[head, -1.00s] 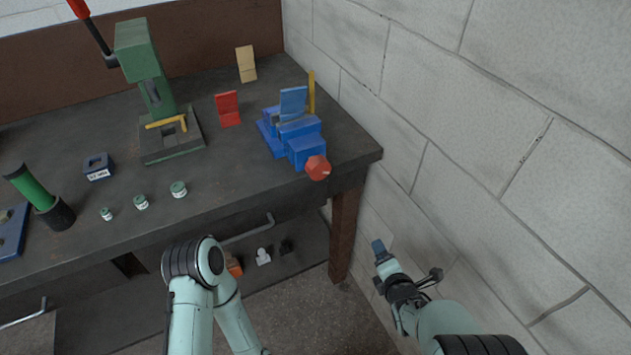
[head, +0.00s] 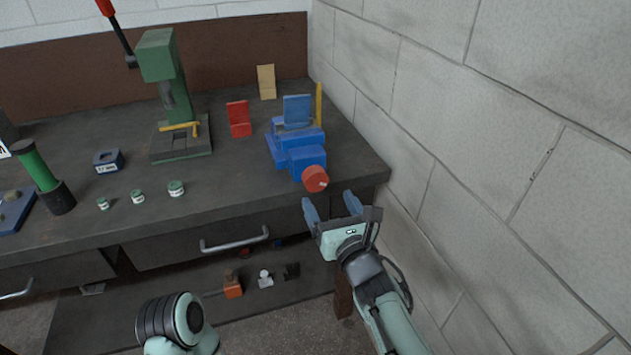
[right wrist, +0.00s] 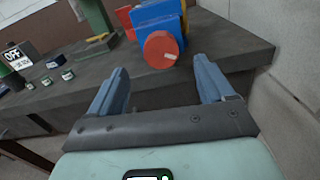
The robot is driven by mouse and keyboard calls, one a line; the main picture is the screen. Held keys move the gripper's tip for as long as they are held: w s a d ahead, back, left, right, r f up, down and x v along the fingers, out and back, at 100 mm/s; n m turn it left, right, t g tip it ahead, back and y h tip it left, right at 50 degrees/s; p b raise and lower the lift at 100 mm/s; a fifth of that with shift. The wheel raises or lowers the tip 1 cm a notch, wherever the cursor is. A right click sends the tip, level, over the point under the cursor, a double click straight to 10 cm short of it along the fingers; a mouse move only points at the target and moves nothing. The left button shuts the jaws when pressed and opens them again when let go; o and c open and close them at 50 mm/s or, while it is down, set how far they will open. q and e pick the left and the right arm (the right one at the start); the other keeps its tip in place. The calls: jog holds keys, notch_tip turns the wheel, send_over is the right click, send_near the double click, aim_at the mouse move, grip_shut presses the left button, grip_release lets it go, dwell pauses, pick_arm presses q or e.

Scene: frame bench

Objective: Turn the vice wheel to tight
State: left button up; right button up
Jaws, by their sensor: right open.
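The blue vice (head: 300,148) stands at the right end of the dark bench. Its round red wheel (head: 315,179) faces the front edge, and in the right wrist view the wheel (right wrist: 160,50) shows a pale mark on its face. My right gripper (head: 333,204) is open and empty, just in front of and below the wheel, its fingers pointing toward the bench. In the right wrist view the wheel lies beyond the gap between the fingertips (right wrist: 160,78), not touched. My left gripper is not in view; only a part of my left arm shows at the bottom.
A green press (head: 165,95) with a red-tipped lever stands left of the vice on the bench (head: 110,225). A red bracket (head: 239,118) and a tan bracket (head: 266,82) sit behind. A drawer handle (head: 235,240) sticks out below. A block wall (head: 480,130) bounds the right.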

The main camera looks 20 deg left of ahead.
aim_at(317, 181)
jog(key=x, duration=0.9)
jog(key=shift+w, duration=0.1)
jog(key=c, duration=1)
